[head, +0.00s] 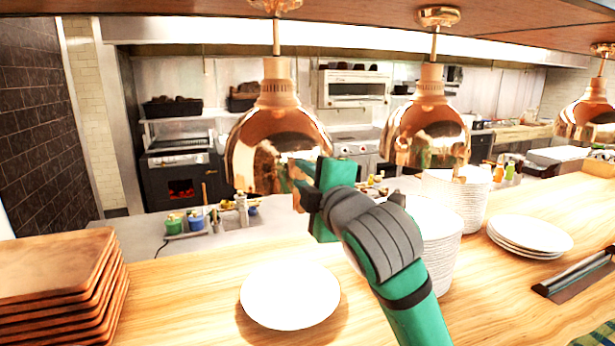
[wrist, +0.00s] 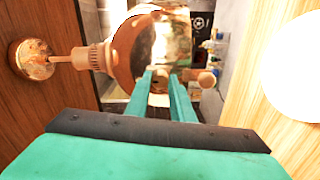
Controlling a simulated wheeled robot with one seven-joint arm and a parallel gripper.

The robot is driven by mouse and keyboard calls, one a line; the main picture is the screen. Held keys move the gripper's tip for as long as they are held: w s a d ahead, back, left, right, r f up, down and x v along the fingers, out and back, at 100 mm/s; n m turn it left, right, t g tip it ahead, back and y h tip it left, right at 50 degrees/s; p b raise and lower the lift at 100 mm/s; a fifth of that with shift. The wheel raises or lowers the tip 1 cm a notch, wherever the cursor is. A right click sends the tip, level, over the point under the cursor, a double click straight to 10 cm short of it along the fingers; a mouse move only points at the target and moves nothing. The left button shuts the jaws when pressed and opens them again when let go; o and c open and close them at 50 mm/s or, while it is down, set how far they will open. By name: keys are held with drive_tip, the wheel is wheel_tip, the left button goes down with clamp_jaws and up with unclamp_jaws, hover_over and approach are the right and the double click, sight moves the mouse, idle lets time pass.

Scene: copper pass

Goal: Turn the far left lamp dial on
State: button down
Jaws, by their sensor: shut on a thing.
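The far left lamp (head: 278,145) is a copper dome hanging from the ceiling on a thin rod. It also fills the upper middle of the wrist view (wrist: 130,55). My gripper (head: 303,184) is at the lower right side of this dome, on the near side. In the wrist view my gripper (wrist: 163,74) has its two green fingers close together against the shade, shut on a small copper-coloured part between them, which looks like the lamp dial. The fingers hide most of the dial, and its turn angle cannot be read.
A second copper lamp (head: 428,130) hangs right of my arm, and a third (head: 590,115) farther right. On the wooden counter are a white plate (head: 290,295), plate stacks (head: 464,200) and wooden boards (head: 55,280). The ceiling panel (head: 350,12) is close above the lamps.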

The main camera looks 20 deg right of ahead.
drive_tip(key=shift+w, duration=0.1)
drive_tip(key=c, duration=2)
unclamp_jaws()
drive_tip(key=o, duration=0.5)
drive_tip(key=shift+d, duration=0.3)
drive_tip(key=shift+c, duration=0.2)
drive_tip(key=shift+a, duration=0.5)
drive_tip(key=shift+s+d, duration=0.2)
drive_tip(key=shift+s, duration=0.25)
drive_tip(key=s, duration=1)
drive_tip(key=shift+w+d+r, duration=0.1)
